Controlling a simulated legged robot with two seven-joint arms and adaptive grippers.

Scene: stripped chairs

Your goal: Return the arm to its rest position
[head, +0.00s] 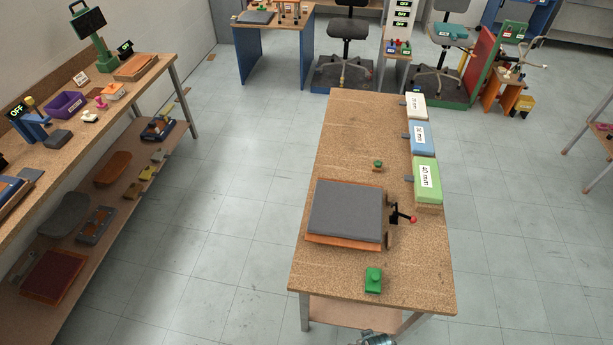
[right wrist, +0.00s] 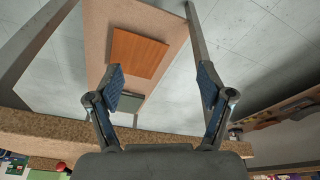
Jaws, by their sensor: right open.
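My right gripper (right wrist: 162,88) is open, with its two blue-padded fingers wide apart and nothing between them. In the right wrist view it is in front of a cork-topped table's edge (right wrist: 60,128), and the table's lower shelf (right wrist: 97,40) shows beyond the fingers. In the head view a small grey-teal part of my right arm shows at the bottom edge, by the near end of the cork table (head: 345,265). My left gripper is not in view.
The table holds a grey pad (head: 346,212) on an orange board, a red-knobbed lever (head: 412,219), a green block (head: 373,281) and labelled boxes (head: 427,180). An orange panel (right wrist: 138,52) lies on the shelf. A long bench (head: 60,170) stands left; the floor between (head: 235,190) is clear.

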